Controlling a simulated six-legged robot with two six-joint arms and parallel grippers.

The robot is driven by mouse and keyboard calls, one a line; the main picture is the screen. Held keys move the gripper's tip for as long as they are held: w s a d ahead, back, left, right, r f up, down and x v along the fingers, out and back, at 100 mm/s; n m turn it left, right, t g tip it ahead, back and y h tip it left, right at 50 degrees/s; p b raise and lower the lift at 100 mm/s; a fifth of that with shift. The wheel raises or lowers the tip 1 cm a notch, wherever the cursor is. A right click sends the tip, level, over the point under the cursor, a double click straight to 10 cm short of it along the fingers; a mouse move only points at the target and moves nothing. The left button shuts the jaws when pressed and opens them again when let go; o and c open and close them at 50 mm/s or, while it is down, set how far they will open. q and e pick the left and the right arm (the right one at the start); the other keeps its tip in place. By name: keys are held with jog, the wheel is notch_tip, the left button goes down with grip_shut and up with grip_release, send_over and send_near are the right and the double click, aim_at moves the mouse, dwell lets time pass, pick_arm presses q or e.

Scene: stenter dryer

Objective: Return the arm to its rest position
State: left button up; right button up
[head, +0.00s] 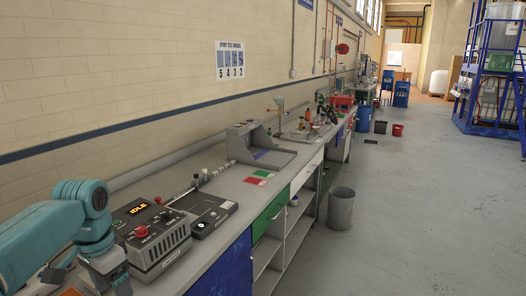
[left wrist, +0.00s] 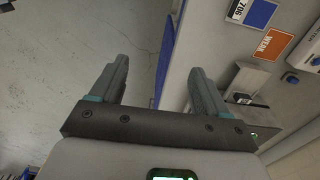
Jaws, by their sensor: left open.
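My left arm (head: 62,228), teal and grey, comes in from the lower left of the head view. It is bent beside the control box on the bench. In the left wrist view my left gripper (left wrist: 160,66) has its two grey fingers wide apart, with nothing between them. The fingers show against the grey floor and the bench edge. I cannot make out the fingers in the head view. My right gripper is in neither view.
A control box (head: 150,236) with a lit IDLE display and red button stands close to my arm. A flat black device (head: 203,210) sits beside it. The long bench continues along the wall. A grey bin (head: 341,208) stands on the floor; the floor (head: 420,220) to the right is clear.

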pick_arm(q)
jog(key=d+f+n+h, duration=0.1)
jog(key=d+f, duration=0.3)
jog(key=f, duration=0.5)
jog(key=d+f+h, duration=0.1)
jog(key=d+f, duration=0.2)
jog(key=f, duration=0.5)
jog(key=d+f+n, duration=0.1)
jog(key=d+f, duration=0.3)
jog(key=f, duration=0.5)
jog(key=s+d+f+n+h, duration=0.1)
jog(key=s+d+f+n, duration=0.1)
jog(key=s+f, duration=0.5)
jog(key=s+d+f+n, duration=0.3)
jog(key=s+d+f, duration=0.2)
jog(key=s, duration=0.9)
jog(key=shift+f+h, duration=0.4)
jog(key=shift+f, duration=0.45)
jog(key=shift+w, duration=0.1)
